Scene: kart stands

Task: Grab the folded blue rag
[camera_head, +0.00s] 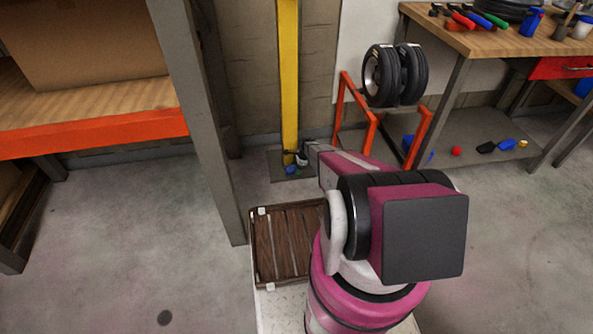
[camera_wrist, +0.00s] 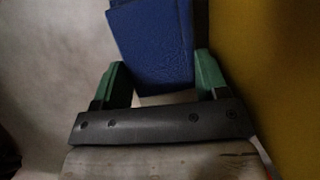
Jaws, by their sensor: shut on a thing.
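The folded blue rag (camera_wrist: 152,40) fills the upper middle of the wrist view, upright as seen there, its lower part between the two green fingers. My gripper (camera_wrist: 160,77) is shut on it, one finger at each side. In the head view a small blue patch of the rag (camera_head: 291,169) shows low by the foot of the yellow post. My gripper (camera_head: 298,160) is there too, mostly hidden behind my arm. Whether the rag touches the floor plate cannot be told.
The yellow post (camera_head: 289,75) stands close beside my gripper. A grey rack upright (camera_head: 203,110) is to the left. An orange stand (camera_head: 371,130) with tyres (camera_head: 417,72) and a workbench (camera_head: 460,38) are to the right. A slatted wooden crate (camera_head: 262,250) sits in front.

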